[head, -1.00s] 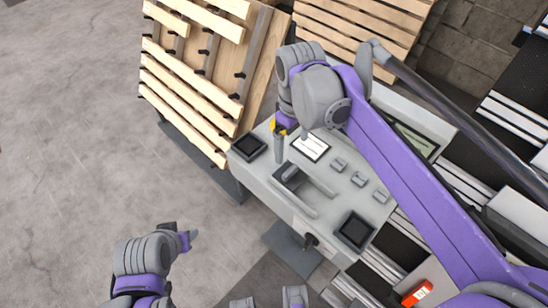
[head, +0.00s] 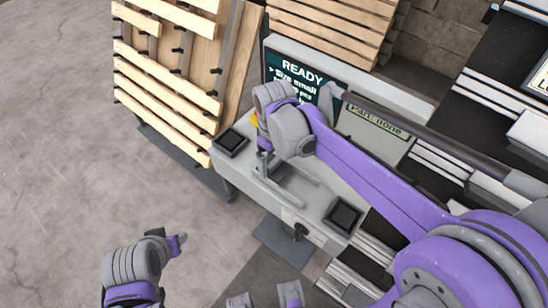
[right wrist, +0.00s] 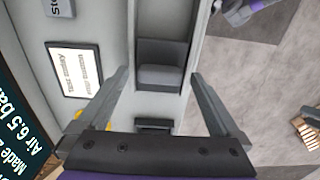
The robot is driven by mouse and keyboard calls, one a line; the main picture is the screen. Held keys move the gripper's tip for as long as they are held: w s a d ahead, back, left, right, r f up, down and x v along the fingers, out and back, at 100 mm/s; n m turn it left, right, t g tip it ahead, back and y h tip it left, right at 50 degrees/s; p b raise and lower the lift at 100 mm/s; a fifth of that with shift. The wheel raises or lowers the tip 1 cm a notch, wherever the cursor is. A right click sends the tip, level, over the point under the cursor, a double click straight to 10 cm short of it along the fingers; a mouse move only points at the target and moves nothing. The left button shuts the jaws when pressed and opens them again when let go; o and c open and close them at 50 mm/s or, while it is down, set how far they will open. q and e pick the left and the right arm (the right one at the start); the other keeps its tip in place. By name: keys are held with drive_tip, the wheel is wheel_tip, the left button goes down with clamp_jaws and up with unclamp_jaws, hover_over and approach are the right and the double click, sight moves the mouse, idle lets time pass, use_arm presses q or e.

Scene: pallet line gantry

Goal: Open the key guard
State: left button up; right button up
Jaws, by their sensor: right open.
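What looks like the key guard is a dark grey box-like piece (right wrist: 162,52) with a lighter block at its lower part, set on the pale grey console (right wrist: 115,20). It appears closed, but I cannot see a key. In the right wrist view my right gripper (right wrist: 158,95) is open, its two fingers apart on either side of the guard and nothing between them.
A dark READY screen (head: 304,82) stands behind the console. Square dark trays (head: 232,142) and (head: 343,216) sit near its left and right ends. A raised bar (head: 292,189) runs along its front. Pallets (head: 165,80) lean at the left. The floor at left is clear.

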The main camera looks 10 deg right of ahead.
clamp_jaws()
idle(0.3)
drive_tip(key=s+d, duration=0.1)
drive_tip(key=s, duration=0.1)
drive_tip(key=s+d, duration=0.3)
drive_tip(key=s, duration=0.1)
drive_tip(key=shift+d, duration=0.35)
unclamp_jaws()
drive_tip(key=shift+r, duration=0.15)
